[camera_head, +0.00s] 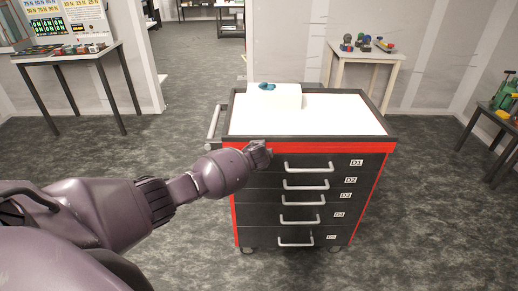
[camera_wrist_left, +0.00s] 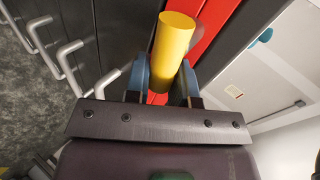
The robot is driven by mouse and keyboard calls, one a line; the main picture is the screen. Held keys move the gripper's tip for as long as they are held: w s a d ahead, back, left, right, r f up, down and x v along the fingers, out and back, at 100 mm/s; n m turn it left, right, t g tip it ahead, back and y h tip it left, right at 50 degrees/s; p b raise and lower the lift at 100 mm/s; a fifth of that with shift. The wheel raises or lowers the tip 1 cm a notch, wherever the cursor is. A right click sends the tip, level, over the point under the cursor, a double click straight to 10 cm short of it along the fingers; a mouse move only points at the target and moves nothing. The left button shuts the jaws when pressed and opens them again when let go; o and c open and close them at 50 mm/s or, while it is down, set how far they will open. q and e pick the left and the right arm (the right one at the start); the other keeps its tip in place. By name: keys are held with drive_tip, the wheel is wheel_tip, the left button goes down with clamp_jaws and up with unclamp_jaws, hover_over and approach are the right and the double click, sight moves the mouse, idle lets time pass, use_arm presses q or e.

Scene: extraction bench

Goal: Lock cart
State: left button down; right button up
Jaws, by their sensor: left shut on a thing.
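The cart (camera_head: 313,145) is a black drawer cabinet with red trim and a white top, facing me in the head view. Its drawers carry grey handles and labels starting with D1. My left gripper (camera_head: 262,152) is at the upper left of the cart's front, beside the top drawer. In the left wrist view, my left gripper (camera_wrist_left: 163,88) is shut on a yellow cylinder (camera_wrist_left: 174,38) that lies between its fingers against the cart's red and black front. The cylinder is hidden in the head view. My right gripper is not in view.
A white box (camera_head: 284,100) with a small teal object (camera_head: 267,87) sits on the cart top. A push handle (camera_head: 214,122) is on the cart's left side. Tables stand at the left (camera_head: 62,56), behind (camera_head: 367,57) and at the right edge. The floor around the cart is open.

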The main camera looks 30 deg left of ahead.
use_arm(q)
drive_tip(key=shift+f+m+y, duration=0.2)
drive_tip(key=shift+m+y, duration=0.1)
drive_tip(key=shift+y, duration=0.1)
drive_tip(key=shift+g, duration=0.3)
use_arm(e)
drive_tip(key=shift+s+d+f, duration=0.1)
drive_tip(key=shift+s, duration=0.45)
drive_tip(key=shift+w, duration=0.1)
use_arm(q)
drive_tip(key=c, duration=1.3)
unclamp_jaws()
drive_tip(key=shift+f, duration=0.1)
drive_tip(key=o, duration=0.3)
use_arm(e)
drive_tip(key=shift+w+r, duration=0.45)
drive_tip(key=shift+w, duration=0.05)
